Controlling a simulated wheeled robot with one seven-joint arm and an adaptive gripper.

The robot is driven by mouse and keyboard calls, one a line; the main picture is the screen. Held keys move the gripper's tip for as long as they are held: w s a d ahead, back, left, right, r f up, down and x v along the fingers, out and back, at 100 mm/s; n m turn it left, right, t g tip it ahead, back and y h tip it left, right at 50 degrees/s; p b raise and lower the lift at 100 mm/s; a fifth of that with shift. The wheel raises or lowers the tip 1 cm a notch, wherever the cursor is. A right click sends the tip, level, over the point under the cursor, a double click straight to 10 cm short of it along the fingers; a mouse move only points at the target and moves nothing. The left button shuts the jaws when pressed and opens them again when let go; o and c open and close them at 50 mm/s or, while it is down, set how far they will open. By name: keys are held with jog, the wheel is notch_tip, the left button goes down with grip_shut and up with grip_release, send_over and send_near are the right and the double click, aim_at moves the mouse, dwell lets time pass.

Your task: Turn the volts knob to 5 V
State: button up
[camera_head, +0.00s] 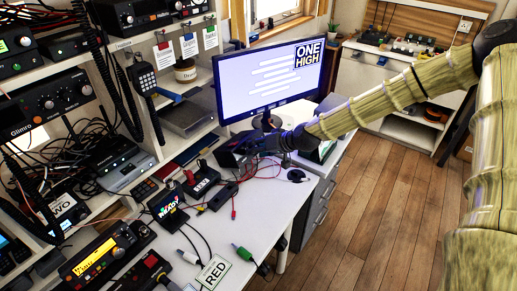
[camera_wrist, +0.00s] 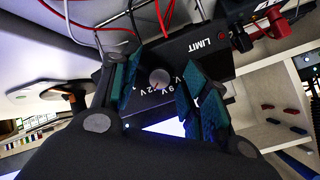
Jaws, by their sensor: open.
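The volts knob (camera_wrist: 160,78) is a small round grey knob on the front of a black power supply (camera_wrist: 205,45) in the wrist view. Marks reading 9 V and 12 V show beside it. Another V mark is partly covered by a finger, and I cannot read the knob's setting. My gripper (camera_wrist: 163,66) is open, with one teal-padded finger on each side of the knob and gaps visible between. In the head view my gripper (camera_head: 270,143) is at the black power supply (camera_head: 234,152), and hides its front.
The monitor (camera_head: 272,82) stands behind my gripper. Red and black leads (camera_head: 240,186) lie on the white bench (camera_head: 262,210) in front. Radio shelves line the left. Wooden floor (camera_head: 365,200) is clear to the right.

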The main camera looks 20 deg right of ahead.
grip_shut()
jog(key=shift+n, duration=0.4)
jog(key=shift+f+n+t+h+b, duration=0.1)
jog(key=shift+n+t+h+b, duration=0.35)
jog(key=shift+n+b, duration=3)
jog(key=shift+n+t+h+b, duration=0.25)
jog(key=shift+n+t+b, duration=0.7)
jog(key=shift+n, duration=4.6)
jog(key=shift+g+b, duration=0.3)
jog(key=shift+b, duration=0.05)
